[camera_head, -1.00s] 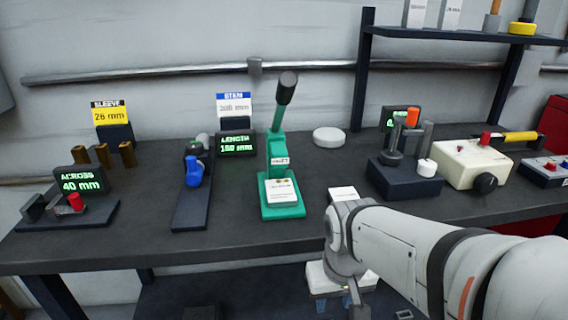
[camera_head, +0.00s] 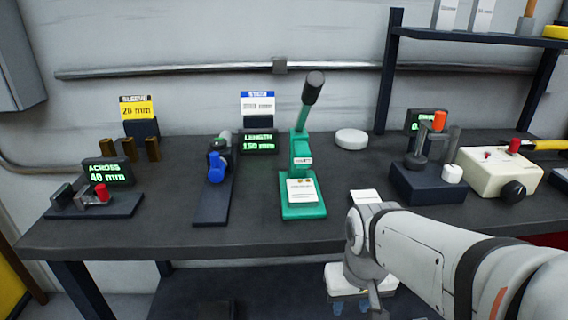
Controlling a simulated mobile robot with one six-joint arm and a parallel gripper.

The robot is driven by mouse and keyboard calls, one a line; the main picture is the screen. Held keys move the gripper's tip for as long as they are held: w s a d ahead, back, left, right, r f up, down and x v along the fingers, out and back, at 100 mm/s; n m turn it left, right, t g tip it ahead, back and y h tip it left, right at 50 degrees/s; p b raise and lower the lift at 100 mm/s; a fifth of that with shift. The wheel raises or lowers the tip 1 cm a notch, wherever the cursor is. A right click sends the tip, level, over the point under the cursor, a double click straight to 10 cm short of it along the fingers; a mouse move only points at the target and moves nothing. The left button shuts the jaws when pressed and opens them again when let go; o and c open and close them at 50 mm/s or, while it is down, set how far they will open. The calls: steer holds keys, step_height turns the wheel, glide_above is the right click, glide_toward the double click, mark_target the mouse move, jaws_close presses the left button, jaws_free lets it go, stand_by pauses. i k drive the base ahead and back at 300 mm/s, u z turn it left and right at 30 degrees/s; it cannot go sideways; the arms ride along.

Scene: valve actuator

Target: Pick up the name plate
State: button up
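A small white plate with printed lines (camera_head: 302,191) rests on the base of a green hand press (camera_head: 303,210) near the middle of the bench. A second flat white piece (camera_head: 364,196) lies on the bench right of the press, partly behind my arm. I cannot tell which of these is the name plate. My gripper (camera_head: 354,306) hangs in front of the bench's front edge, low in the picture, apart from both pieces. Its fingers are small and partly hidden, so their opening is unclear.
The dark bench (camera_head: 150,235) carries a gauge with a red knob (camera_head: 100,193), a blue-knobbed fixture (camera_head: 215,168), a round white disc (camera_head: 351,139), a dark fixture (camera_head: 428,180) and a cream control box (camera_head: 497,172). A shelf (camera_head: 470,40) stands at the back right.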

mark_target(301, 193)
steer(key=z, duration=0.6)
steer(key=k, duration=0.85)
steer(key=u, duration=0.55)
steer(key=i, duration=0.5)
steer(key=u, duration=0.05)
